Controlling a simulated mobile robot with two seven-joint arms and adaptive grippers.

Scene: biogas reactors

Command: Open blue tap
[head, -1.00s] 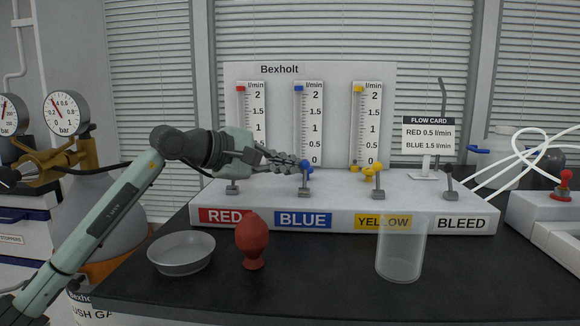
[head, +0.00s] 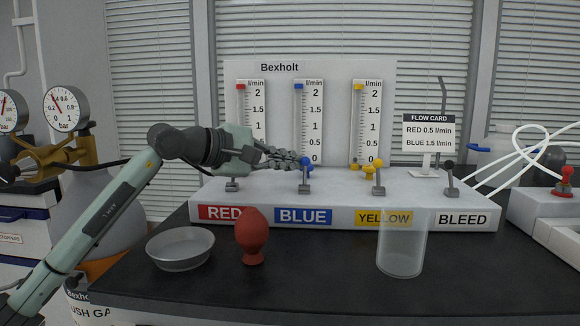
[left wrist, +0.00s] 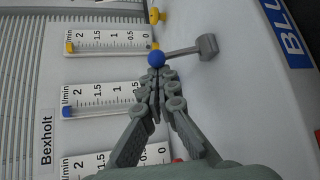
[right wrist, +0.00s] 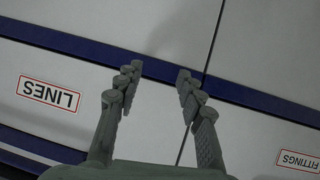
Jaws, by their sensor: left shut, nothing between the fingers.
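The blue tap (head: 304,186) stands behind the BLUE label (head: 303,217) on the white panel, a grey lever on a base with a blue ball knob. My left gripper (head: 297,162) is shut and empty, its fingertips at the left of the knob. In the left wrist view, the blue knob (left wrist: 156,58) sits right at the closed fingertips (left wrist: 156,76); I cannot tell if they touch. My right gripper (right wrist: 158,80) is open and empty, in front of pale cabinet fronts.
The red tap's base (head: 232,186) is under my left gripper; the yellow tap (head: 378,180) and bleed tap (head: 451,182) stand to the right. A grey bowl (head: 180,248), a red bulb-shaped object (head: 251,238) and a clear beaker (head: 402,250) stand on the black bench in front.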

